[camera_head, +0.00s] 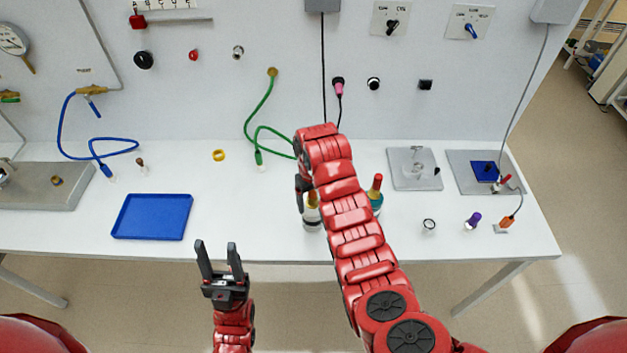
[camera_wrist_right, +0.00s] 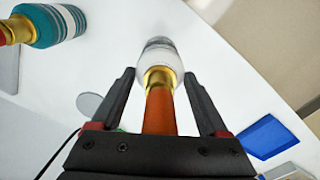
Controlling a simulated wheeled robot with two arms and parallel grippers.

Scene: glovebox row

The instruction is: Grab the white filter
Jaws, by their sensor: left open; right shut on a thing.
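The white filter (camera_head: 312,216), with a white body, gold neck and orange-brown top, stands on the white bench, partly hidden by my right arm. In the right wrist view the white filter (camera_wrist_right: 158,58) lies between the fingers, its orange top nearest the palm. My right gripper (camera_wrist_right: 158,82) is shut on it; in the head view the arm hides most of this gripper. My left gripper (camera_head: 217,246) is open and empty in front of the bench edge.
A teal filter (camera_head: 376,198) with a red top stands close to the right, partly behind my arm. A blue tray (camera_head: 152,217) lies at left. Metal plates (camera_head: 415,168), a purple-topped item (camera_head: 473,220) and hoses (camera_head: 262,115) are around. The front middle bench is clear.

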